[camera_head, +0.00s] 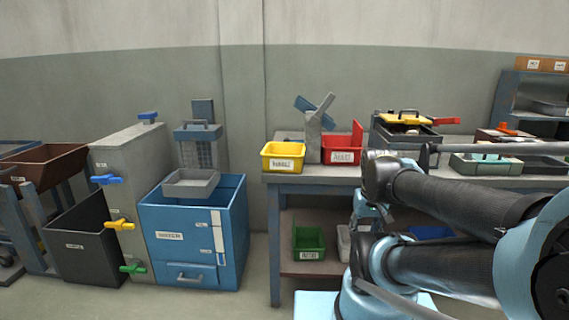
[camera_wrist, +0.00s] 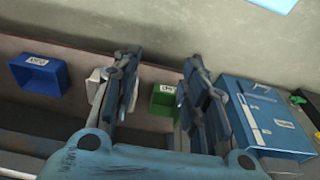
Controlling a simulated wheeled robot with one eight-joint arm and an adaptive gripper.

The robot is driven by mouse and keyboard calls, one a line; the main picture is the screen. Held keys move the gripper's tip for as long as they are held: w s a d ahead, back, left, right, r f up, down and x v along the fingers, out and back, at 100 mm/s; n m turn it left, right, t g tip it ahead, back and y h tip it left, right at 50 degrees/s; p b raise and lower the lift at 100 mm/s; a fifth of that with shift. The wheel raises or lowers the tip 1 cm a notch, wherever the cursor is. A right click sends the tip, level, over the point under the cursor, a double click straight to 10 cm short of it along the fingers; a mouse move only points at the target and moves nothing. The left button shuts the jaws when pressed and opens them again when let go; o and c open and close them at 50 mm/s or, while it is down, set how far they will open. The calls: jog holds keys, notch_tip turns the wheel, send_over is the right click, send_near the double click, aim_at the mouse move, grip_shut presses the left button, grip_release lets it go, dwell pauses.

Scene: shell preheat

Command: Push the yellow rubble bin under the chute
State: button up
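The yellow rubble bin (camera_head: 283,157) stands upright on the left end of the workbench, with a white label on its front. Just right of it are a grey upright (camera_head: 313,138) and a tilted blue piece (camera_head: 314,112), which may be the chute; I cannot tell for certain. In the wrist view my gripper (camera_wrist: 162,72) has its two fingers apart with nothing between them. It points toward the lower shelf area. The yellow bin is not visible in the wrist view. My gripper's fingers are not clearly seen in the head view.
A red labelled bin (camera_head: 342,150) stands right of the upright. The lower shelf holds a green bin (camera_head: 308,242), also in the wrist view (camera_wrist: 163,100), and a blue bin (camera_wrist: 40,74). A blue water tank (camera_head: 230,225) stands left of the bench (camera_head: 275,190), with floor between.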

aim_at(282, 166)
dwell(0.3)
jog(key=c, duration=0.3)
jog(key=shift+a+r, duration=0.25)
jog(key=shift+r, duration=0.8)
grip_shut()
jog(key=w+a+r+g, duration=0.1)
jog(key=w+a+r, duration=0.8)
jog(key=w+r, duration=0.35)
jog(key=w+a+r+g, duration=0.1)
jog(key=w+a+r, duration=0.3)
jog(key=w+a, duration=1.05)
jog(key=f, duration=0.3)
jog(key=a+f, duration=0.1)
jog(key=f, duration=0.2)
jog(key=a+f, duration=0.1)
jog(key=f, duration=0.3)
jog(key=shift+w+a, duration=0.15)
jog(key=shift+w, duration=1.1)
